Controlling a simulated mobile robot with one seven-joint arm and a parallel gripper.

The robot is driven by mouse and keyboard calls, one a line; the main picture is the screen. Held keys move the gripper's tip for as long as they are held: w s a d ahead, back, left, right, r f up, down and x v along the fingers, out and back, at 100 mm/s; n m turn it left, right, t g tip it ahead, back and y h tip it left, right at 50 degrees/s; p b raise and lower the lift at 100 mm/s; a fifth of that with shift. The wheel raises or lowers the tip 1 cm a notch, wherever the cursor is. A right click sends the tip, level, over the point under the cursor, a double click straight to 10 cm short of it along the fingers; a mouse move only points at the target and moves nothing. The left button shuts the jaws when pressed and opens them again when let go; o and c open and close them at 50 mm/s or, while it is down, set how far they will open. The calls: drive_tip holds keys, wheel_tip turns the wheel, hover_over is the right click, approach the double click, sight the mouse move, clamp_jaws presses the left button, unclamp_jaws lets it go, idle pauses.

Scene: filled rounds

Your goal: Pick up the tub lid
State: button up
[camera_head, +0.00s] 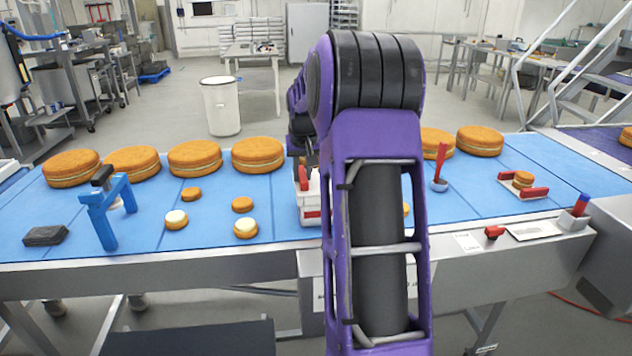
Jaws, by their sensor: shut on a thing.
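My gripper (305,166) points down at the middle of the blue belt, partly hidden by my own purple arm. It is shut on a small upright part at the top of a white and red tub (309,212), which looks like the handle of the tub lid (311,186). The lid is white and sits at the tub's top; I cannot tell whether it touches the rim. The tub's right side is hidden behind my arm.
Large filled rounds (194,158) line the belt's far side. Small rounds (246,228) lie left of the tub. A blue stand (104,212) and dark block (45,235) are at left. A red-handled tool (440,168) and red-sided holder (523,186) are at right.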

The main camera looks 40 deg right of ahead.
drive_tip(key=shift+r, duration=0.1)
clamp_jaws()
wheel_tip(320, 180, up, 15)
drive_tip(key=p, duration=0.5)
idle(0.5)
